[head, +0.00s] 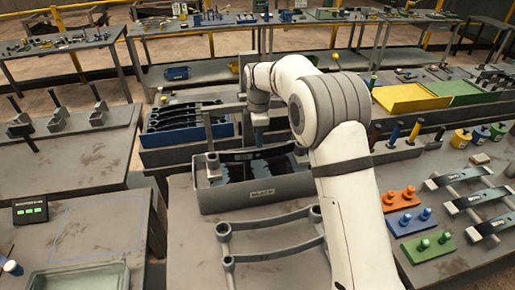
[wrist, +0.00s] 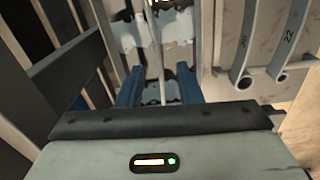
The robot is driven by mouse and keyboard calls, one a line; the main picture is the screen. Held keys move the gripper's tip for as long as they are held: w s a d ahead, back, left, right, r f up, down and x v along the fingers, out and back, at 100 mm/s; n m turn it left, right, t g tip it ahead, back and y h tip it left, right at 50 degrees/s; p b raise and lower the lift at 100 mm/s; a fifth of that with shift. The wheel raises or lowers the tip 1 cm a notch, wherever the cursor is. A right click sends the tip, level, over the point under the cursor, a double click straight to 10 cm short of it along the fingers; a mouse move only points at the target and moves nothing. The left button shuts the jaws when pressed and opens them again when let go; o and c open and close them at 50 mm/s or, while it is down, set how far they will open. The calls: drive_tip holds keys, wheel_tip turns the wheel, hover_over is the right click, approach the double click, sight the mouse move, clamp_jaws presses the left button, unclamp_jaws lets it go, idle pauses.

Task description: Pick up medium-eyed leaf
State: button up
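My gripper (wrist: 159,88) is open, with its two blue fingers apart and a thin pale strip visible between them. In the head view my gripper (head: 258,138) points down over the back of a grey bin (head: 262,191) holding dark pieces, and my arm hides part of it. Two grey leaves with round eyes lie on the table in front of the bin: a farther leaf (head: 268,224) and a nearer leaf (head: 275,255). I cannot tell which leaf is medium-eyed.
A bin of several dark leaves (head: 186,117) stands behind on the left. Red, blue and green peg blocks (head: 412,222) and racked bars (head: 470,200) are on the right bench. A grey tray (head: 80,278) is at the front left. Yellow and green trays (head: 400,98) stand farther back.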

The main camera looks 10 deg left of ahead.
sight(257, 151)
wheel_tip(257, 151, down, 2)
drive_tip(key=shift+s+f+b, duration=0.1)
drive_tip(key=shift+f+b, duration=0.05)
drive_tip(key=shift+b, duration=0.45)
drive_tip(key=shift+a+f, duration=0.1)
drive_tip(key=shift+f, duration=0.15)
drive_tip(key=f+b, duration=0.2)
drive_tip(key=f, duration=0.2)
drive_tip(key=shift+w+a+f+b, duration=0.15)
drive_tip(key=shift+w+f+b, duration=0.15)
drive_tip(key=shift+b, duration=0.1)
drive_tip(key=shift+r, duration=0.1)
drive_tip(key=shift+s, duration=0.1)
clamp_jaws()
drive_tip(key=shift+r, duration=0.15)
